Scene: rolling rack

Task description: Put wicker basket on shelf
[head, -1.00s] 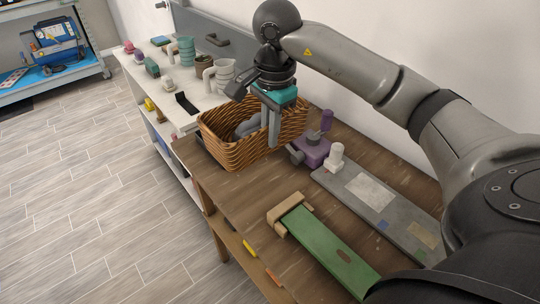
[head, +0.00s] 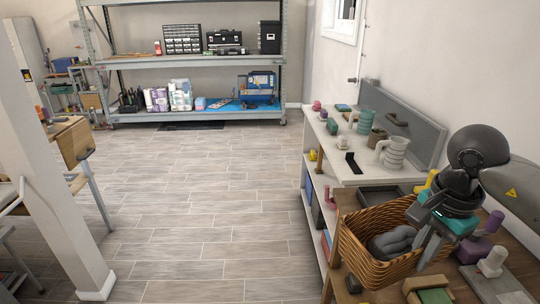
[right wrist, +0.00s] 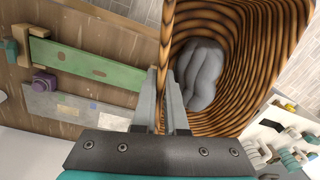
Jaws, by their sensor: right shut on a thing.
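The wicker basket (head: 377,222) is at the lower right of the head view, at the near end of the white shelf unit, with dark grey rounded objects (head: 396,243) inside. My right gripper (head: 428,248) is at its right side. In the right wrist view the right gripper's fingers (right wrist: 172,103) are closed on the thin rim of the basket (right wrist: 255,45). Whether the basket touches the wooden table (head: 520,262) cannot be told. A grey metal rack (head: 200,60) with two visible shelves stands at the far wall. My left gripper is out of view.
The lower rack shelf holds bottles, packs and a blue toolbox (head: 258,88); the upper holds black cases (head: 224,41). The white shelf unit (head: 318,160) carries mugs and small items. Open tiled floor (head: 210,180) lies between. A white post (head: 60,170) stands at left.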

